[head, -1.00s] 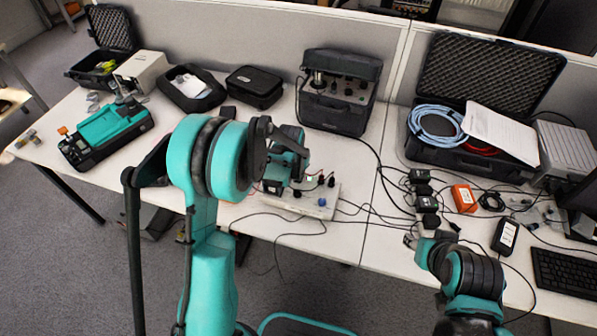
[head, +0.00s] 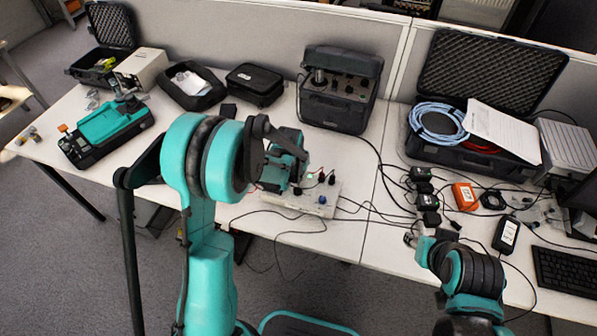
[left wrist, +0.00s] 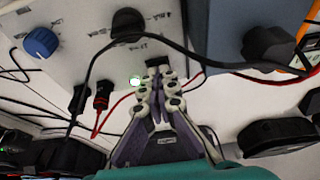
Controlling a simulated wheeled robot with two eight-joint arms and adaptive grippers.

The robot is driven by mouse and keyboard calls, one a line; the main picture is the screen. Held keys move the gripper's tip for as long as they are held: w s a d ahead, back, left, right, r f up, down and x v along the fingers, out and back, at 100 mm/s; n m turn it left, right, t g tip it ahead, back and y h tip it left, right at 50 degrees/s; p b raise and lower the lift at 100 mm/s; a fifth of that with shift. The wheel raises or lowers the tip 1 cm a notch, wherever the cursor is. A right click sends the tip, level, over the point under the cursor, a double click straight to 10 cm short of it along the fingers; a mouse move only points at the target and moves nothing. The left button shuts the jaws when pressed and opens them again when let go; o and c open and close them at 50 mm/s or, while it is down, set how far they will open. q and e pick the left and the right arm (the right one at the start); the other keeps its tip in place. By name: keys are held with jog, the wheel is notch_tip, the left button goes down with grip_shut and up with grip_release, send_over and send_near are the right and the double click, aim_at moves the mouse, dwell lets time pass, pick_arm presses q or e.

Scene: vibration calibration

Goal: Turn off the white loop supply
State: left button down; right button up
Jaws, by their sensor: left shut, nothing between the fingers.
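The white loop supply (head: 316,208) lies near the table's front edge, partly hidden by my left arm in the head view. A small black switch-like part (left wrist: 156,62) sits at the panel's edge. My left gripper (left wrist: 157,82) is shut and empty, its tips right at that part; contact is unclear. My right gripper (head: 412,238) hangs by the table's front edge, its jaws too small to judge.
Black and red cables cross the panel and table around my left gripper. Black adapters (head: 424,188) and an orange box (head: 465,196) lie to the right. A dark case with knobs (head: 340,95) stands behind the supply. A keyboard (head: 566,272) is at far right.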

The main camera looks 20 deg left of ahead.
pick_arm(q)
jog(key=shift+r, duration=0.3)
jog(key=p+v, duration=0.2)
jog(key=v, duration=0.1)
jog(key=shift+w+r+p, duration=0.25)
jog(key=shift+w+p, duration=0.1)
jog(key=shift+p, duration=0.05)
jog(key=p+v, duration=0.3)
jog(key=v, duration=0.7)
jog(key=shift+s, duration=0.2)
pick_arm(e)
notch_tip(320, 180, up, 6)
jog(key=shift+s, duration=0.35)
